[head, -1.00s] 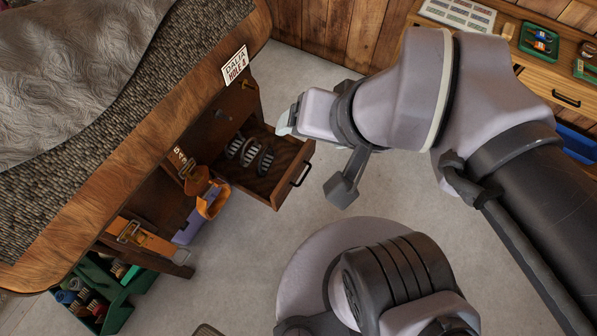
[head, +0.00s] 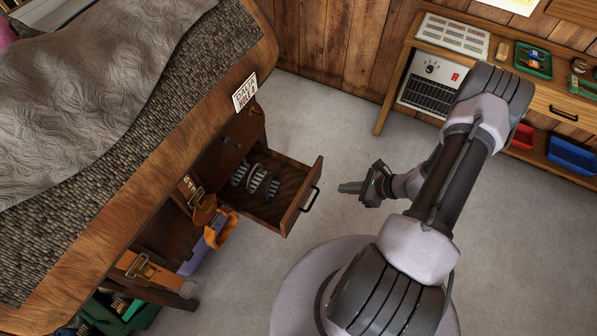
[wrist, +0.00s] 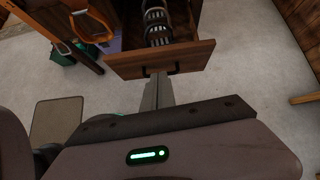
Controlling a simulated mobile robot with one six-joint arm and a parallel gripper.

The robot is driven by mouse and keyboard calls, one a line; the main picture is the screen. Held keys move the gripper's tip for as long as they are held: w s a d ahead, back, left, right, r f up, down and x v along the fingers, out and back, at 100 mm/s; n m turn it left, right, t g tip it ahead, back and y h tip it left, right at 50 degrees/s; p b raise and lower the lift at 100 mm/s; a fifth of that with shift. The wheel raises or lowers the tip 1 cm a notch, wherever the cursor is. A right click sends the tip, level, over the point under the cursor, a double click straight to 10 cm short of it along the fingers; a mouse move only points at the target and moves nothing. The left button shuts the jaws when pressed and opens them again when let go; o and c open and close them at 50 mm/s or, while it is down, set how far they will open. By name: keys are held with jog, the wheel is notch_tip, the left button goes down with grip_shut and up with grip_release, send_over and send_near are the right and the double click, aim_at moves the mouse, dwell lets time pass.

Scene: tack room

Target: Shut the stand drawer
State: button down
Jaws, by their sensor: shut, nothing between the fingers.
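The stand drawer (head: 293,205) is pulled open from the wooden stand (head: 150,150) in the head view. Several dark brushes or combs with pale bristles (head: 257,180) lie inside it. Its front with the dark handle (head: 311,200) faces right. My gripper (head: 343,188) is shut and empty, to the right of the drawer front, with a gap between them. In the wrist view the drawer front (wrist: 190,60) lies ahead of my shut fingers (wrist: 158,88), whose tips show just below the handle (wrist: 172,69). Whether they touch it there I cannot tell.
A grey blanket (head: 80,95) covers part of the stand top. Orange straps (head: 203,212) hang on the stand's near side, above a green crate (head: 125,315). A wooden bench (head: 392,72) stands at the back right.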

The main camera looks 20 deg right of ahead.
aim_at(305, 190)
jog(key=shift+m, duration=0.5)
jog(key=b+x, duration=0.1)
jog(key=x, duration=0.3)
jog(key=b+x, duration=0.2)
jog(key=x, duration=0.3)
jog(key=b+x, duration=0.2)
jog(key=x, duration=0.2)
jog(key=shift+s+a+f, duration=0.2)
jog(key=shift+a+f, duration=0.15)
jog(key=shift+w+a+r, duration=0.1)
jog(key=shift+w+a, duration=0.2)
jog(key=shift+w, duration=0.1)
